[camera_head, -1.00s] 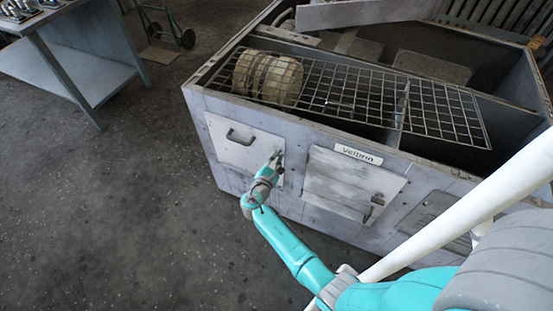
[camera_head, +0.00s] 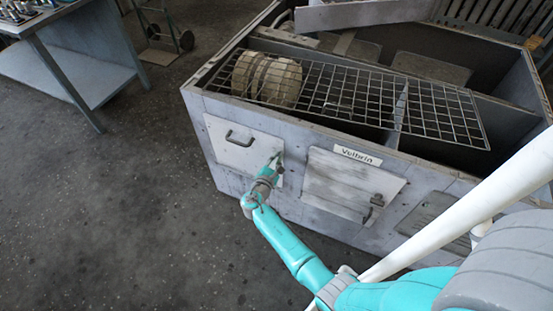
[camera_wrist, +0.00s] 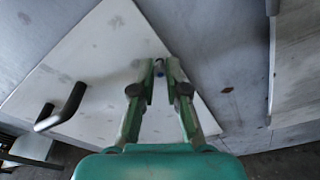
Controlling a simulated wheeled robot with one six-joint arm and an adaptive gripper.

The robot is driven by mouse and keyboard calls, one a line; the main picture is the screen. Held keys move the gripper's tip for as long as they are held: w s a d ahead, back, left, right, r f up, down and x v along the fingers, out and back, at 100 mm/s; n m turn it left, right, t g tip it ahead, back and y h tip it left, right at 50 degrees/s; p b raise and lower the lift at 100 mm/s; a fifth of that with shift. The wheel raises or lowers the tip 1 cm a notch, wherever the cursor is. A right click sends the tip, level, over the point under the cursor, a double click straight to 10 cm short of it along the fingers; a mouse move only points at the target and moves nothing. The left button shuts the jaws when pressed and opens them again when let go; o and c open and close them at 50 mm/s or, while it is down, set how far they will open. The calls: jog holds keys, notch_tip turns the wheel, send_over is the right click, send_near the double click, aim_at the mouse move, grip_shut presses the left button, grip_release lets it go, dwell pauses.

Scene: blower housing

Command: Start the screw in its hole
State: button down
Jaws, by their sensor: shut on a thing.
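My gripper (camera_head: 276,160) is at the right edge of the white panel (camera_head: 226,143) on the front of the blower housing (camera_head: 290,190). In the wrist view the two green fingers of my gripper (camera_wrist: 160,72) converge at the panel's corner area. Between their tips is a small dark bluish thing, seemingly the screw (camera_wrist: 160,66); little of it shows. The tips look very close to or at the panel (camera_wrist: 100,65). The hole is not visible, and I cannot tell whether the screw is in it.
A black handle (camera_wrist: 62,108) sticks out of the panel on the left. A second door (camera_head: 345,185) with a latch lies to the right, under a name plate (camera_head: 357,155). A wire grid (camera_head: 365,100) covers part of the housing's top. A table (camera_head: 75,60) stands at far left.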

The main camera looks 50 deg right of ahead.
jog(key=shift+w+d, duration=0.1)
jog(key=shift+d, duration=0.15)
dwell(0.3)
jog(key=c, duration=0.6)
grip_release()
jog(key=shift+w+f+v, duration=0.1)
jog(key=shift+f+v, duration=0.05)
jog(key=shift+v, duration=1.15)
jog(key=shift+w+f+v, duration=0.1)
jog(key=shift+f+v, duration=0.05)
jog(key=shift+v, duration=1.2)
jog(key=shift+w+f+v, duration=0.1)
jog(key=shift+f+v, duration=0.05)
jog(key=shift+v, duration=1.15)
jog(key=shift+a, duration=0.15)
